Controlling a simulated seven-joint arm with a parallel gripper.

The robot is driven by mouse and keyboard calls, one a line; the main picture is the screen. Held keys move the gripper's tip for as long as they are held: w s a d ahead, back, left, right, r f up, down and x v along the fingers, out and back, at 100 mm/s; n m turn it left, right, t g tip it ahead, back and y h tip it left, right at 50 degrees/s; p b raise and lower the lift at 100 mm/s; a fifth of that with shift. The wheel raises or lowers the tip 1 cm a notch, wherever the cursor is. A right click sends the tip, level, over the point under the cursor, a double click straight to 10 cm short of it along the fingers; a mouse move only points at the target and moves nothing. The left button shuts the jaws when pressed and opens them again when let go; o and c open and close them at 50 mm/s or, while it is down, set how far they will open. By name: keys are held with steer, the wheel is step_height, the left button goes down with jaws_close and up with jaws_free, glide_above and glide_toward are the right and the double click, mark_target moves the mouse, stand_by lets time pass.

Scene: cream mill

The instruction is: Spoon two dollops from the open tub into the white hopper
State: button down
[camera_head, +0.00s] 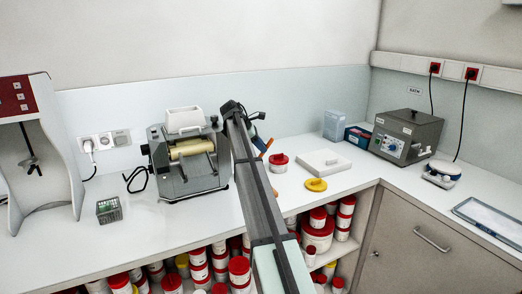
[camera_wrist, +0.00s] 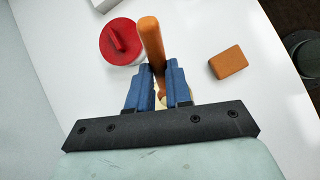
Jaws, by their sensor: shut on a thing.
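My gripper (camera_wrist: 158,72) has its blue fingers shut on an orange handle (camera_wrist: 150,38), probably the spoon's. The spoon's working end is hidden below the fingers. A small cream-coloured patch shows under the fingers in the wrist view; I cannot tell whether it is the open tub. The white hopper (camera_head: 184,119) sits on top of the grey mill (camera_head: 188,162), left of my arm. A white tub with a red top (camera_head: 278,162) stands just right of the gripper; its red top (camera_wrist: 119,42) shows in the wrist view.
A yellow round piece (camera_head: 316,184) and a white slab (camera_head: 324,163) lie to the right on the counter. An orange block (camera_wrist: 229,62) lies right of the handle. A grey bath unit (camera_head: 405,136) stands further right. Several red-lidded tubs fill the shelf below.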

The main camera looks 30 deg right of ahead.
mark_target(261, 153)
steer(key=shift+r, duration=1.6)
